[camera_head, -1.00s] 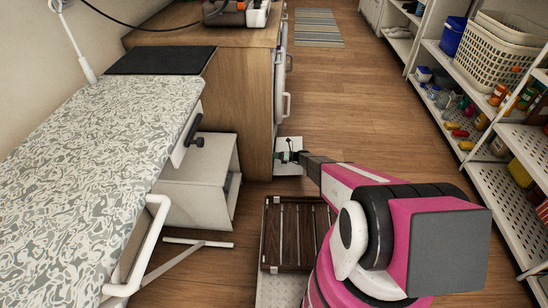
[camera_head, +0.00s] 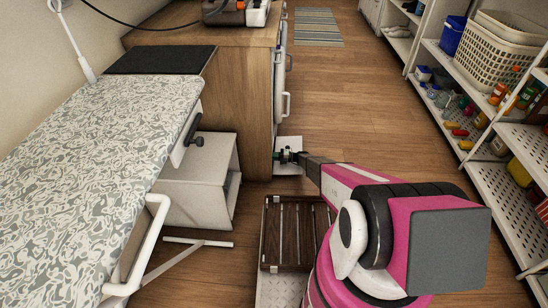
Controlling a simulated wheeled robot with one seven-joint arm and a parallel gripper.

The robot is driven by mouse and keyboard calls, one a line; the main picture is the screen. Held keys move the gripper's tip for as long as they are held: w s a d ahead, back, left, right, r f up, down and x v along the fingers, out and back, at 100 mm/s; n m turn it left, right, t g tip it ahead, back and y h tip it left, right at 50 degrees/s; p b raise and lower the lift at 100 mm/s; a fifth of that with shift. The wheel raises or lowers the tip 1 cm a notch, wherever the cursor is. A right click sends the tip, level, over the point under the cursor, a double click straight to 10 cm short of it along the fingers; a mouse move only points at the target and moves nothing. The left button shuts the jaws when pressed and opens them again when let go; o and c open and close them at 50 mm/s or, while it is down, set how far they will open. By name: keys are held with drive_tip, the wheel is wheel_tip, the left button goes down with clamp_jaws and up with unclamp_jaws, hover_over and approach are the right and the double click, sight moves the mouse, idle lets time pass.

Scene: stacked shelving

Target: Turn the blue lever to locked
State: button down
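My arm reaches away from me and to the left, low beside the wooden cabinet (camera_head: 247,90). My gripper (camera_head: 284,156) is small and dark at the arm's far end. It is in front of a small white panel (camera_head: 290,169) at the cabinet's right edge. A hint of green shows at the fingertips, too small to identify. I cannot make out a blue lever; it may be hidden by the gripper or too small to see. Whether the fingers are open or shut on something cannot be told.
A patterned ironing board (camera_head: 85,150) with a white tube frame fills the left. A white box (camera_head: 200,180) stands between it and the cabinet. A dark slatted wooden piece (camera_head: 288,235) lies below my arm. Shelves with a white basket (camera_head: 490,55) line the right. The middle floor is clear.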

drive_tip(key=shift+d+f+m, duration=0.1)
drive_tip(key=shift+m, duration=0.3)
drive_tip(key=c, duration=1.4)
unclamp_jaws()
drive_tip(key=shift+c, duration=0.2)
drive_tip(key=d, duration=1)
drive_tip(key=shift+s+d, duration=0.2)
drive_tip(key=shift+d, duration=0.2)
